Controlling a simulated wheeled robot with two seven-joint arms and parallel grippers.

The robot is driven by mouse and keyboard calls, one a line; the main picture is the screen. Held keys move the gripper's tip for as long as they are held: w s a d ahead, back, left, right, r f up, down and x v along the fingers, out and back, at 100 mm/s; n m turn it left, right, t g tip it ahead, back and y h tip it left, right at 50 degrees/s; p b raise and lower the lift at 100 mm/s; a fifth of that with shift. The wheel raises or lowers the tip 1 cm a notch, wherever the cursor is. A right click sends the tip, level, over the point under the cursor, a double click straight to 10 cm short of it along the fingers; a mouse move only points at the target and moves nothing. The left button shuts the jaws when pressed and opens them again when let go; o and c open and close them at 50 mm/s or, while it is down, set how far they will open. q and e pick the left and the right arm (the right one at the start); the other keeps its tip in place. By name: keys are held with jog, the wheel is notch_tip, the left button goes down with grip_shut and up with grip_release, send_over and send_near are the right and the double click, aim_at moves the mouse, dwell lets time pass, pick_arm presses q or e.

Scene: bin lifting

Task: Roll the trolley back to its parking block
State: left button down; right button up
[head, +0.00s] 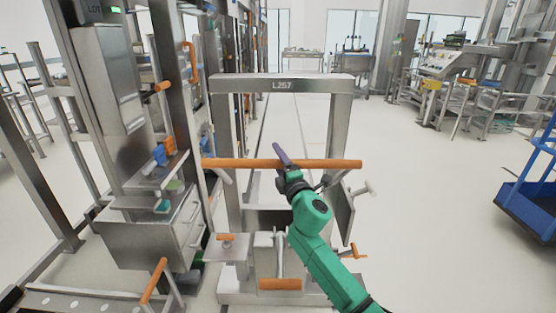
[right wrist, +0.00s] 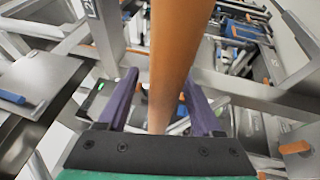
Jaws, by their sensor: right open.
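The trolley looks to be the steel frame (head: 282,84) marked L257, standing upright in front of me with a long orange handle bar (head: 235,163) across it. My right gripper (head: 281,155) is at the middle of this bar. In the right wrist view the orange bar (right wrist: 178,50) runs between the two purple fingers of the open gripper (right wrist: 162,100). Gaps show on both sides of the bar. My left gripper is not in view. I cannot make out a parking block.
A steel rack with drawers (head: 165,235) stands close on the left of the frame. A blue cart (head: 525,210) is at the right edge. A steel machine console (head: 450,62) stands at the back right. The pale floor between the frame and the blue cart is clear.

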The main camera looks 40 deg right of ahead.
jog(key=shift+f, duration=0.1)
jog(key=shift+s+f, duration=0.1)
jog(key=shift+s, duration=0.1)
jog(key=b+v, duration=0.2)
jog(key=v, duration=1.2)
